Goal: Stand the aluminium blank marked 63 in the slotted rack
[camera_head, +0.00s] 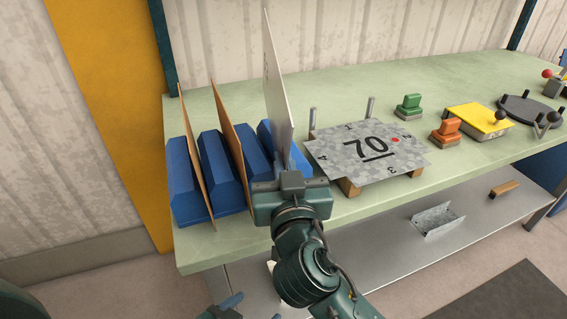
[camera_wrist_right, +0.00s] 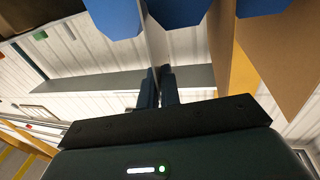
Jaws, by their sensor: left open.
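A thin pale grey blank (camera_head: 275,90) stands nearly upright, seen almost edge-on, at the right end of the blue slotted rack (camera_head: 183,175). No number can be read on it. My right gripper (camera_head: 291,182) is shut on its near lower edge. In the right wrist view the blank (camera_wrist_right: 157,45) runs between the two dark fingers (camera_wrist_right: 158,88) and between blue rack blocks (camera_wrist_right: 180,10). Whether its lower edge rests on the rack floor is hidden. My left gripper (camera_head: 226,306) is open at the bottom edge of the head view, low in front of the bench, mostly out of frame.
Two brown sheets (camera_head: 233,140) stand in the rack's slots to the left. A grey plate marked 70 (camera_head: 345,155) lies on wooden blocks right of the rack, close to my right gripper. Green (camera_head: 408,106), orange (camera_head: 446,132) and yellow (camera_head: 478,121) tools stand farther right on the green bench (camera_head: 400,195).

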